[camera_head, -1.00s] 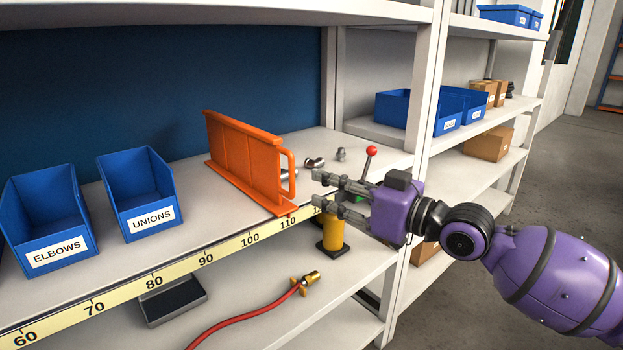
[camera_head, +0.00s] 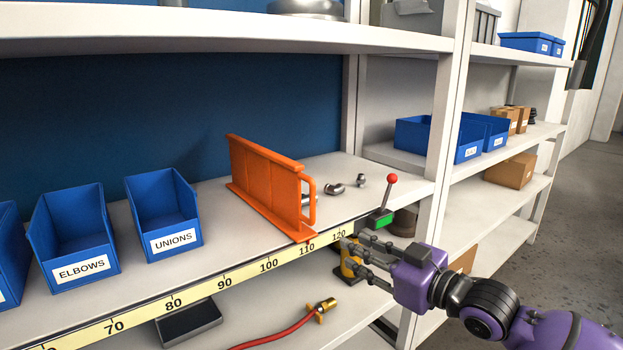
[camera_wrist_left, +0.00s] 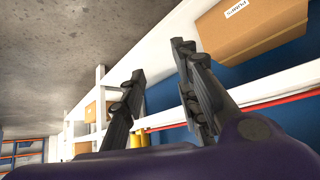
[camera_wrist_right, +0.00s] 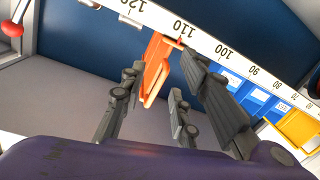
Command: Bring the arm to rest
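My right gripper (camera_head: 354,254) is in front of the shelf's front edge, near the 120 mark, in the head view. Its fingers are apart with nothing seen between them; the right wrist view also shows the parted fingers (camera_wrist_right: 160,68), with the orange divider beyond. My left gripper (camera_wrist_left: 157,62) shows only in the left wrist view. Its fingers are apart and empty, with shelving and a cardboard box beyond.
An orange divider (camera_head: 268,186) stands on the shelf, with metal fittings (camera_head: 335,189) beside it. A red-knobbed lever on a green block (camera_head: 380,217) is close above my right gripper. Blue bins (camera_head: 165,210) stand left. A red hose (camera_head: 275,337) lies below.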

